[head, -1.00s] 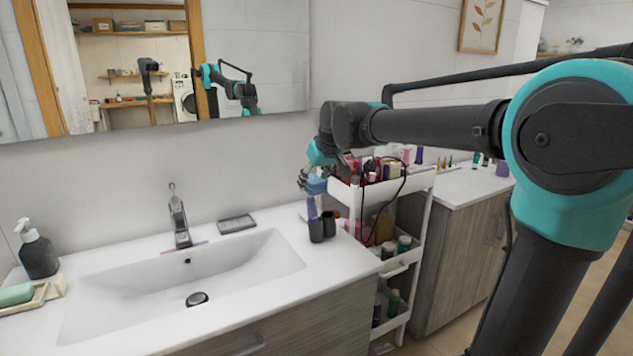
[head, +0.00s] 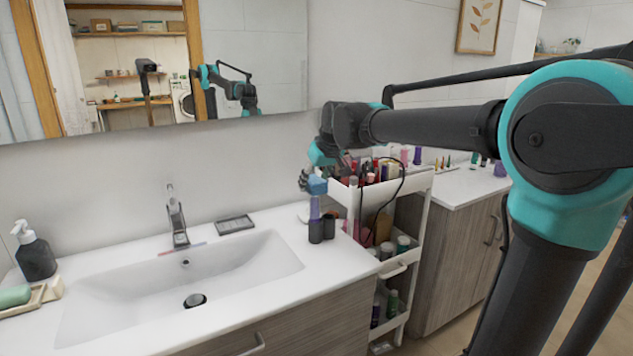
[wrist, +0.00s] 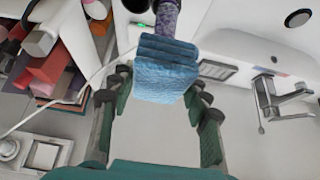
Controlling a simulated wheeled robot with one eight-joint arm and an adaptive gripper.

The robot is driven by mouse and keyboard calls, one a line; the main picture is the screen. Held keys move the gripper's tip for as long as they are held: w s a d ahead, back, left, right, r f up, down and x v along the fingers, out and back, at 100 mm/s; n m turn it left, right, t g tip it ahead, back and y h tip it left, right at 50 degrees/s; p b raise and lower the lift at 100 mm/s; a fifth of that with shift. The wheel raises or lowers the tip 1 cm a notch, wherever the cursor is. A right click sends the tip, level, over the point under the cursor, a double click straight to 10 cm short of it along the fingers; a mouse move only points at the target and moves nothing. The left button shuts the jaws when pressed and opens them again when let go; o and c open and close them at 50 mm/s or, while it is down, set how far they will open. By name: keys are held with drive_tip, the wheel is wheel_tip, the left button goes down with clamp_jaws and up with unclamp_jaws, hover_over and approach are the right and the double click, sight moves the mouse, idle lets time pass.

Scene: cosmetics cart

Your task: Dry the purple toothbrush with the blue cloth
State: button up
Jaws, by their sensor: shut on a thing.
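The blue cloth (wrist: 165,70) is a folded block between the fingertips of my gripper (wrist: 152,95) in the wrist view. It also shows in the head view (head: 317,185), above the counter's right end. My gripper is shut on it. A mottled purple handle-like thing (wrist: 166,16) rises behind the cloth. In the head view this purple thing (head: 315,208) stands over a dark cup (head: 316,232), and its top is hidden by the cloth. Whether cloth and purple thing touch is unclear. A thin pinkish-purple strip (head: 182,250) lies by the faucet; I cannot tell which is the toothbrush.
A white cart (head: 412,190) full of cosmetics stands right of the counter, with a dark cable looping over it. The sink (head: 235,262), faucet (head: 176,215), dark tray (head: 234,223) and soap dispenser (head: 35,252) are to the left. The front counter is clear.

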drive_tip(key=shift+s+a, duration=0.25)
drive_tip(key=shift+a, duration=0.05)
drive_tip(key=shift+w+d, duration=0.7)
drive_tip(key=shift+d, duration=0.3)
drive_tip(key=shift+s+a, duration=0.75)
drive_tip(key=shift+a, duration=0.2)
drive_tip(key=shift+w+d+r, duration=0.15)
drive_tip(key=shift+w+d, duration=0.55)
drive_tip(key=shift+d, duration=0.25)
drive_tip(key=shift+r, duration=3.55)
